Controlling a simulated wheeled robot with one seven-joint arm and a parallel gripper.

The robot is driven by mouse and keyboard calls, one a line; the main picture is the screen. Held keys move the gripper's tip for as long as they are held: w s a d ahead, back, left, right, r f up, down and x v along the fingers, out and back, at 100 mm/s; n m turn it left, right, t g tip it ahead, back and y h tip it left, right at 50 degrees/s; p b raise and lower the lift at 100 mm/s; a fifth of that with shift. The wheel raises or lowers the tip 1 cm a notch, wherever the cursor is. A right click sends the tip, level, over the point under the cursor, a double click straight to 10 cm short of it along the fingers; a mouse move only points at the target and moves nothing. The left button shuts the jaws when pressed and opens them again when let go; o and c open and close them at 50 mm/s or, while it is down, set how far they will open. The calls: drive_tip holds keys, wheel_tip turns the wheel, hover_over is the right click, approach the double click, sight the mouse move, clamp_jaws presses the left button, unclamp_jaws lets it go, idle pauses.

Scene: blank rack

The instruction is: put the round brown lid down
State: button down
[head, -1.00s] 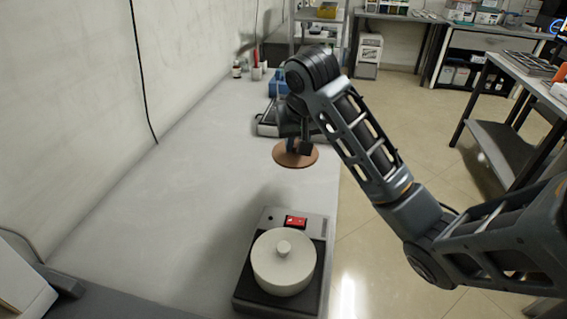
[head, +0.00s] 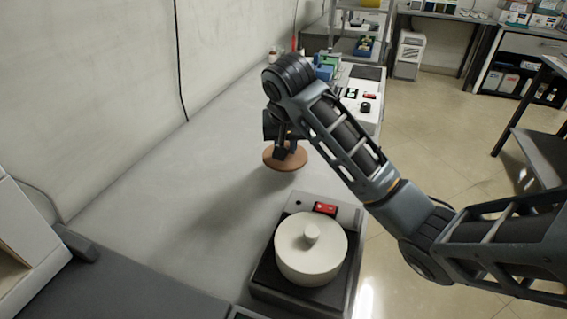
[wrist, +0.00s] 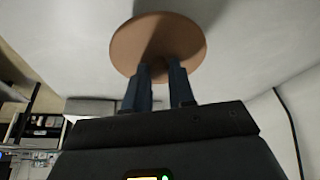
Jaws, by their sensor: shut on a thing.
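The round brown lid (head: 284,161) is a flat disc in the head view, below my gripper (head: 288,149) and over the grey bench top. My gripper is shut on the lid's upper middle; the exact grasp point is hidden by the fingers. In the wrist view the lid (wrist: 158,42) shows as a full disc beyond the two fingers of my gripper (wrist: 160,75). A shadow lies on the bench to the lid's lower left, and the lid looks held above the surface. I cannot tell how large the gap is.
A pale round pot with a knobbed lid (head: 311,248) stands on a dark-topped device (head: 265,281) with a red switch, near the bench's right edge. More instruments (head: 361,95) stand at the back. The bench top (head: 150,200) is clear left of the lid.

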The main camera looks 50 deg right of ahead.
drive_tip(key=shift+w+a+f, duration=0.1)
drive_tip(key=shift+w, duration=0.15)
drive_tip(key=shift+f, duration=2.05)
drive_tip(key=shift+a+f, duration=0.1)
drive_tip(key=shift+f, duration=0.05)
drive_tip(key=c, duration=0.9)
unclamp_jaws()
drive_tip(key=shift+c, duration=0.2)
drive_tip(key=p+v, duration=0.4)
drive_tip(key=v, duration=0.6)
drive_tip(key=shift+w, duration=0.1)
drive_tip(key=shift+p+v, duration=1.2)
drive_tip(key=shift+p, duration=0.25)
